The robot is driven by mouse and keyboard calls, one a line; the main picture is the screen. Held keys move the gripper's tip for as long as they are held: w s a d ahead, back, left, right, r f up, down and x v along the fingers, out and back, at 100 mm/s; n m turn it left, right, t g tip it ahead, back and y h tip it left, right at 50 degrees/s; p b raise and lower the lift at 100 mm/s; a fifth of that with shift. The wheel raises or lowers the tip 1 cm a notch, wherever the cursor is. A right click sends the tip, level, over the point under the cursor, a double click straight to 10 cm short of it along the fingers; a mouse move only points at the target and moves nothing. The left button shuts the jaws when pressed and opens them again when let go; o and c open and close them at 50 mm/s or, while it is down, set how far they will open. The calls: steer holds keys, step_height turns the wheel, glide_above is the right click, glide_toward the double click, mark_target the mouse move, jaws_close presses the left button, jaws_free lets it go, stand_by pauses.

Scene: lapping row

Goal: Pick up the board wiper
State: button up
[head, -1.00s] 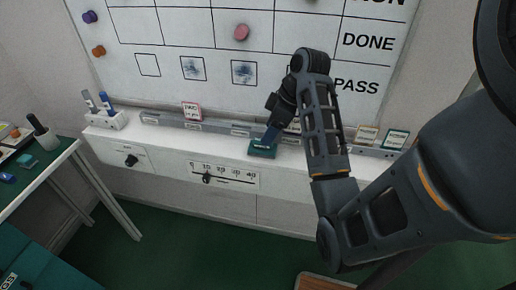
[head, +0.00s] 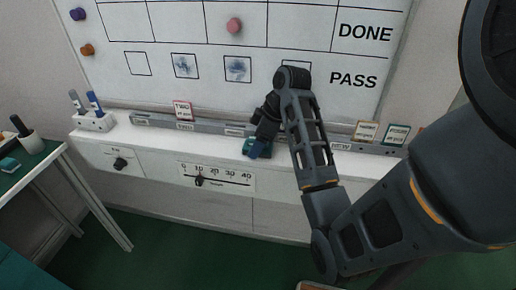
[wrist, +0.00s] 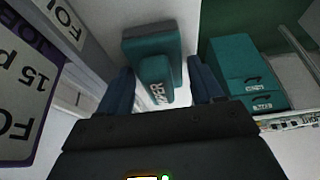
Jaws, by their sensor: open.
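The board wiper (head: 248,146) is a teal block on the white ledge below the whiteboard, partly hidden by my gripper in the head view. In the wrist view the wiper (wrist: 150,41) shows a wide teal base and a raised teal handle with white lettering on it. My gripper (wrist: 162,78) is open, with one blue finger on each side of the handle. Gaps show between the handle and both fingers. In the head view my gripper (head: 260,149) points down over the wiper, and its fingertips are hard to make out.
A white holder (head: 94,122) with pens stands at the ledge's left end. A grey rail (head: 205,127) with small cards runs behind the wiper. A slider scale (head: 216,176) is on the ledge front. A green-topped table (head: 38,160) stands at left. Teal boxes (wrist: 238,62) show in the wrist view.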

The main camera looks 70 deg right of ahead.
steer(key=shift+c, duration=0.2)
steer(key=c, duration=0.8)
steer(key=shift+r, duration=0.15)
step_height(320, 180, up, 10)
steer(key=p, duration=0.8)
